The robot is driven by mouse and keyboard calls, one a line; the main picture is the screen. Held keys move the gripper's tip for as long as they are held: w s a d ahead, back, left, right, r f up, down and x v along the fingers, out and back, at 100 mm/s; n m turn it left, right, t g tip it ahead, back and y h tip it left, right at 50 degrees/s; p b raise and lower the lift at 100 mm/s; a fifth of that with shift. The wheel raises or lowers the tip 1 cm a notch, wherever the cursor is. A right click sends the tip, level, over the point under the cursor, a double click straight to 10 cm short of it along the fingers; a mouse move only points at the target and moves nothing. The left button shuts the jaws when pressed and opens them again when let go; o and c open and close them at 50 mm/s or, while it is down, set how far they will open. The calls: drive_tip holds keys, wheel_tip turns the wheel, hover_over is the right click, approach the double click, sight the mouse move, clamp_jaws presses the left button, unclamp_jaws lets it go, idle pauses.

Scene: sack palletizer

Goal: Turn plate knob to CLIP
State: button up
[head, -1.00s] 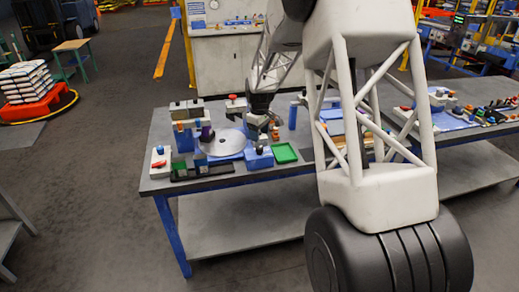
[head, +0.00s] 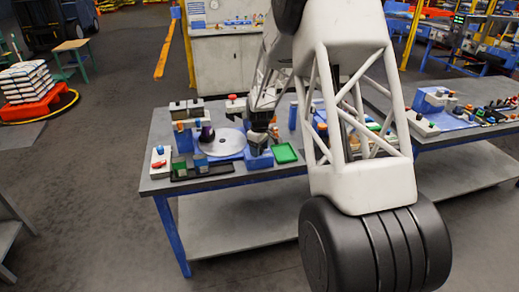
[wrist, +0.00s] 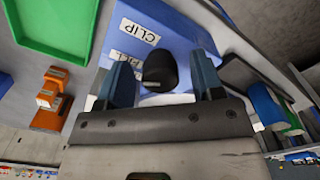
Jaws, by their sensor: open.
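A blue box (wrist: 165,28) carries a white CLIP label (wrist: 138,31) and a second white label (wrist: 127,57), partly hidden, that seems to read FILL. A dark, rounded knob (wrist: 161,68) shows at the box, with a small label near its lower edge. My gripper (wrist: 165,80) is open, with one blue finger on each side of the knob and visible space beside it. I cannot tell which label the knob points to. In the head view the blue box (head: 259,160) stands on the table's front part, with my gripper (head: 259,146) right above it.
A green tray (head: 285,153) lies just right of the box, and a pale round disc (head: 225,144) lies to its left. A dark rack (head: 203,171) with small blocks is at the table's front left.

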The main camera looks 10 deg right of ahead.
drive_tip(key=shift+f, duration=0.1)
drive_tip(key=shift+c, duration=0.2)
drive_tip(key=c, duration=0.9)
drive_tip(key=shift+m, duration=0.4)
drive_tip(key=m, duration=1.1)
drive_tip(key=o, duration=0.9)
